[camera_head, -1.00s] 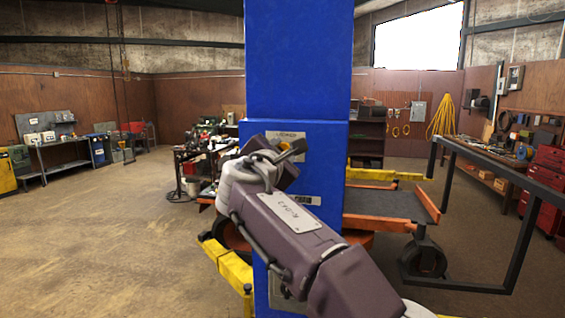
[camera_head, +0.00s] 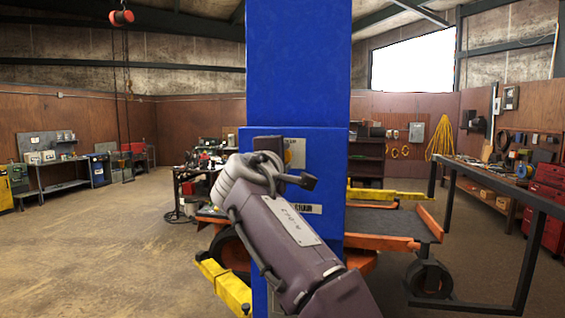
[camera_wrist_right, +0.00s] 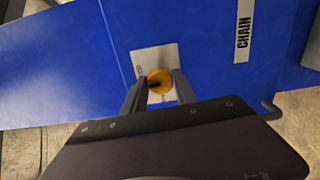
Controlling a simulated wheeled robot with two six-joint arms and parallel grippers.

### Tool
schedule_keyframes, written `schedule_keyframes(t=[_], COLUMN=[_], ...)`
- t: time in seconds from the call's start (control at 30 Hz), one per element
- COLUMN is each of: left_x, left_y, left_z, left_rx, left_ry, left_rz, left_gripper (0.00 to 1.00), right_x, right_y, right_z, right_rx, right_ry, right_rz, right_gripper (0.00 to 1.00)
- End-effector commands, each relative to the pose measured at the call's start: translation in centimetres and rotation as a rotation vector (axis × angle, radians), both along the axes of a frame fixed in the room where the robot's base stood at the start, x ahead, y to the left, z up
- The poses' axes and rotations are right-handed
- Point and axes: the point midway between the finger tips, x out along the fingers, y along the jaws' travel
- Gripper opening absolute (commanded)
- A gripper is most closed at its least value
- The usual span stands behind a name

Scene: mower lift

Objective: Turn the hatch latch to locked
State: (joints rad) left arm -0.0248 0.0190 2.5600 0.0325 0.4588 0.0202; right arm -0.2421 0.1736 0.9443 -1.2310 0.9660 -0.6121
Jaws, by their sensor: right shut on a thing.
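The hatch latch shows in the right wrist view as a round orange-yellow knob (camera_wrist_right: 160,76) on a pale plate (camera_wrist_right: 144,57) on the blue post. In the head view the plate (camera_head: 297,150) is partly covered by my right gripper, and the knob is mostly hidden. My right gripper (camera_head: 284,163) is at the plate. In the wrist view its two fingers (camera_wrist_right: 160,92) stand on either side of the knob, shut on it. The exact turn of the latch cannot be told. My left gripper is not in view.
The blue post (camera_head: 297,70) fills the middle. A label reading CHAIN (camera_wrist_right: 243,30) is beside the plate. Behind are yellow lift arms (camera_head: 225,285), an orange-edged mower deck (camera_head: 390,225) and a black frame (camera_head: 530,250) at right. The floor at left is clear.

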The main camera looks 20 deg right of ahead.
Motion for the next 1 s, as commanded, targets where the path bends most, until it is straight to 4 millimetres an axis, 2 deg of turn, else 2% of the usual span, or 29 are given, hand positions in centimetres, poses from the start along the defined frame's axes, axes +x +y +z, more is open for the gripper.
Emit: schedule_keyframes(t=[0.7, 0.73, 0.8, 1.0], left_x=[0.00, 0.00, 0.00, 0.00], left_y=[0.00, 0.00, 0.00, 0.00], left_z=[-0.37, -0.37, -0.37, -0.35], left_rx=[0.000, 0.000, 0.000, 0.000], left_ry=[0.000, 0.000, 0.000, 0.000], left_rz=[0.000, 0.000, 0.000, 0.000], left_gripper=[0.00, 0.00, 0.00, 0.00], right_x=[0.03, 0.03, 0.04, 0.03], right_y=[-0.06, -0.06, -0.05, -0.02], right_z=[-0.29, -0.29, -0.29, -0.20], right_rx=[0.058, 0.058, 0.058, 0.057], right_ry=[-0.036, -0.036, -0.036, -0.038], right_rz=[-0.003, -0.003, -0.003, -0.002], right_gripper=[0.00, 0.37, 0.55, 0.55])
